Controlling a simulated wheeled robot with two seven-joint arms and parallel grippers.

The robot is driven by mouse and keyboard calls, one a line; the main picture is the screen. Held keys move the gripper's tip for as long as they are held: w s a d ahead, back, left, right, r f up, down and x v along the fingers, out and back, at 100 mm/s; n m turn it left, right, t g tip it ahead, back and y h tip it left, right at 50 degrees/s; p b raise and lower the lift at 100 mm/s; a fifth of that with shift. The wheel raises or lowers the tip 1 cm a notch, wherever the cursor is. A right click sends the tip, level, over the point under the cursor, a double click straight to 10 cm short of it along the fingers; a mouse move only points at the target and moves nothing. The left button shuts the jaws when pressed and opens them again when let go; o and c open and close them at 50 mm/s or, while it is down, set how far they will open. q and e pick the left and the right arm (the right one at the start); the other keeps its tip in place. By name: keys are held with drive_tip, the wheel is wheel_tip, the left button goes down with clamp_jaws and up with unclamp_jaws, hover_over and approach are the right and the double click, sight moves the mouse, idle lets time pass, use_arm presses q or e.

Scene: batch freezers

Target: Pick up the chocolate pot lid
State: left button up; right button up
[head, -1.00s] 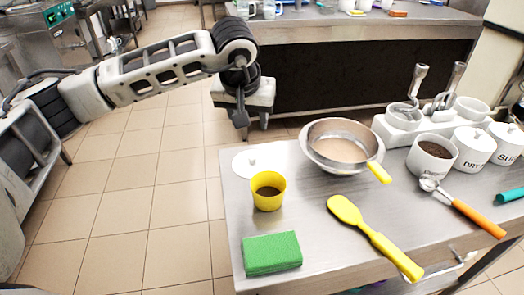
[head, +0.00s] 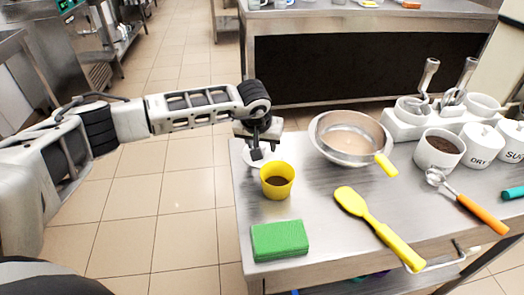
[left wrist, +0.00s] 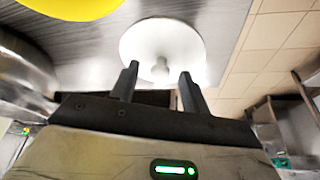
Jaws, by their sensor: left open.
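The chocolate pot lid (head: 250,163) is a white disc with a small round knob. It lies on the steel table near its left edge, behind the yellow cup, and my gripper partly hides it in the head view. The lid (left wrist: 150,38) shows more fully in the left wrist view. My left gripper (head: 260,152) is open and empty at the lid. In the left wrist view the fingers (left wrist: 158,76) stand on either side of the knob; whether they touch it I cannot tell. The open pot (head: 440,146) with brown powder stands at the right. My right gripper is not in view.
The yellow cup (head: 277,190) stands close in front of the lid. A steel bowl (head: 350,160) is to its right. A green sponge (head: 279,240), a yellow spatula (head: 378,228) and an orange-handled scoop (head: 480,212) lie nearer. White lidded pots (head: 482,148) stand at right.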

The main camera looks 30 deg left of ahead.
use_arm(q)
drive_tip(key=shift+w+f, duration=0.1)
drive_tip(key=shift+f, duration=0.1)
clamp_jaws()
drive_tip(key=shift+r, duration=0.1)
